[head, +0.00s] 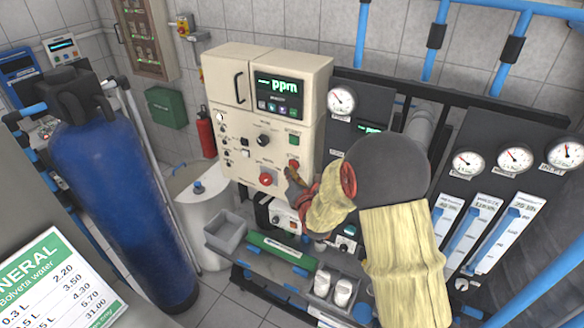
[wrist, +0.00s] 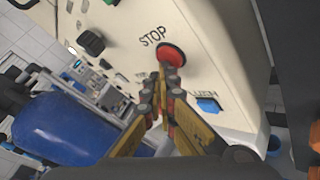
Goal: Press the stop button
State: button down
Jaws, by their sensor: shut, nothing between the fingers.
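The stop button is a round red button (wrist: 170,54) with the word STOP printed beside it on the cream control panel (wrist: 222,60). In the head view a small red button (head: 294,164) shows on the panel just above my fingertips. My gripper (wrist: 164,78) is shut and empty, its fingertips together. In the wrist view the tips overlap the lower edge of the stop button; I cannot tell whether they touch it. In the head view my gripper (head: 289,174) is close to the panel front, reaching in from the right.
A larger red knob (head: 266,179) sits left of my fingertips, with a green button (head: 294,139) and a black knob (head: 263,140) above. A blue button (wrist: 208,105) is near the fingers. Pipes and gauges (head: 342,100) stand to the right, a blue tank (head: 122,190) to the left.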

jog(key=shift+s+a+b, duration=0.5)
jog(key=shift+s+b, duration=0.1)
jog(key=shift+s, duration=0.15)
jog(key=s+a, duration=0.1)
jog(key=s+b, duration=0.1)
jog(key=s+a+b, duration=0.1)
jog(key=s, duration=0.1)
jog(key=shift+s+a, duration=0.1)
jog(key=shift+a, duration=0.25)
dwell(0.7)
